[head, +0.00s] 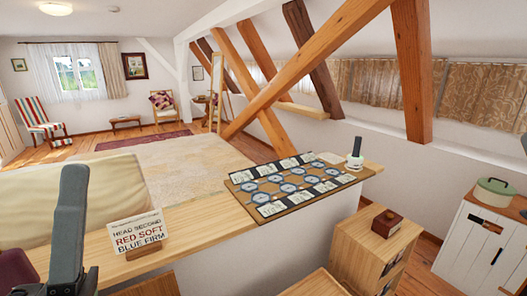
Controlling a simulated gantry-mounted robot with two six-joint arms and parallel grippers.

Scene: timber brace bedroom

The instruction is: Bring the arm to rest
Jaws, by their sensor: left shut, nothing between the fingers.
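My left gripper (72,195) stands at the lower left edge, dark grey and pointing up. It is shut with nothing held. It appears in front of the beige cushioned surface and to the left of the sign; it looks apart from both. My right gripper is out of view.
A lettered sign (137,232) stands on the wooden ledge (200,213). Farther right are a board with round patterns and cards (262,209) and a white-based item with a dark top (355,160). A red-brown box (387,223) sits on a wooden cabinet (367,257). Timber braces (300,75) slant behind.

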